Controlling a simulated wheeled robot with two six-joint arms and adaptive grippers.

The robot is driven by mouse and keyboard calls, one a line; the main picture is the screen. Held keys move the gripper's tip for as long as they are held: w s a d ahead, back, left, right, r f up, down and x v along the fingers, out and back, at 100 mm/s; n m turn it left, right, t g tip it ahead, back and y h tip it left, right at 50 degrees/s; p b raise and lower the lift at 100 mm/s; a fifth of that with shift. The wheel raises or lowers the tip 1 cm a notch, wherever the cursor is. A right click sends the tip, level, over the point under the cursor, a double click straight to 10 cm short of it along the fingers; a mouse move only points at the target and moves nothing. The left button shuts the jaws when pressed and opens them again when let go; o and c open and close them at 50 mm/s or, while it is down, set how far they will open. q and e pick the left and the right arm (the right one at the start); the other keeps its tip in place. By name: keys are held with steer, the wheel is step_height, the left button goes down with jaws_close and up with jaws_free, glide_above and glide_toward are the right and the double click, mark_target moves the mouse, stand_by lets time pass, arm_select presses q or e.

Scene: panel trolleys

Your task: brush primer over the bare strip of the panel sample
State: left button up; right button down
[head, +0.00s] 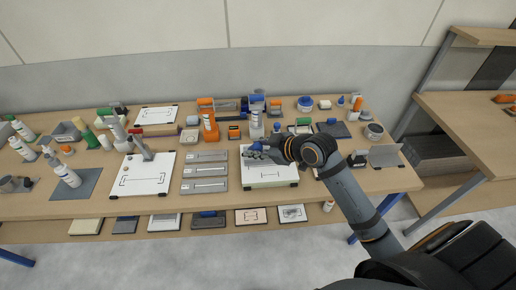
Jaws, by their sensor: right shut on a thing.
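A white panel sample (271,177) with a thin dark line near its front lies at the front middle of the table. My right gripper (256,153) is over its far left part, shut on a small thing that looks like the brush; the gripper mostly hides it. I cannot tell whether its bristles touch the panel. The bare strip cannot be made out clearly, as the gripper and arm cover part of the panel. My left gripper is not in view.
Grey metal plates (204,171) lie left of the panel, and another white panel (136,187) with a grey tool stands beyond them. Orange-topped bottles (209,124) and several small containers crowd the back. A lower shelf holds more panels. A second wooden bench (470,125) stands at right.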

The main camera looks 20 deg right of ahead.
steer(key=shift+w+d+f, duration=0.1)
steer(key=shift+d, duration=0.05)
steer(key=shift+w+d+f+b, duration=0.15)
steer(key=shift+d+f+b, duration=0.1)
steer(key=shift+f+b, duration=0.3)
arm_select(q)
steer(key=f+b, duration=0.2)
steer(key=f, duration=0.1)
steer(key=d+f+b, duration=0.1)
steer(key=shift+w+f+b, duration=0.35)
arm_select(e)
step_height(320, 180, down, 4)
steer(key=shift+a, duration=0.1)
